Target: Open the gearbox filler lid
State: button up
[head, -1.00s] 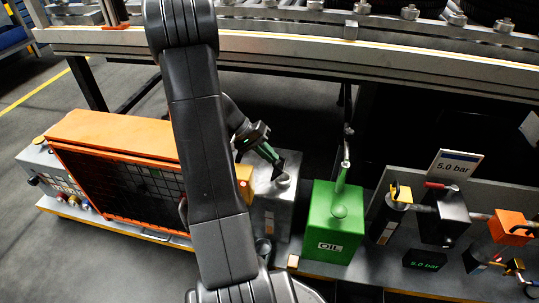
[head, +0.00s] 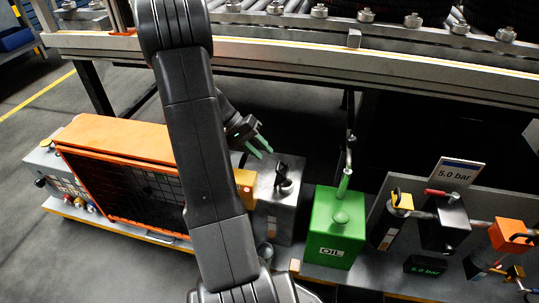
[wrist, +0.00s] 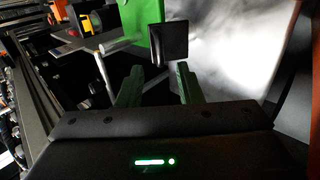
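The gearbox (head: 283,213) is a grey metal box between the orange-framed unit and the green oil box. Its filler lid (head: 281,170) is a small dark plate that stands raised on top, beside a dark round filler (head: 286,187). In the wrist view the lid (wrist: 167,44) appears as a black square just beyond my fingertips, with the pale gearbox top (wrist: 235,45) behind it. My gripper (head: 264,148) has green fingers spread apart, with nothing between them. It is above and left of the lid, apparently clear of it. The lid's hinge is too small to make out.
The green oil box (head: 335,232) with its upright spout stands close on the right. The orange-framed unit (head: 118,138) stands on the left. A conveyor rail (head: 400,72) crosses behind. Valves and a 5.0 bar sign (head: 459,172) are farther right.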

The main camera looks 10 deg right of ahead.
jog(key=p+v, duration=0.2)
jog(key=v, duration=0.6)
jog(key=shift+r, duration=0.15)
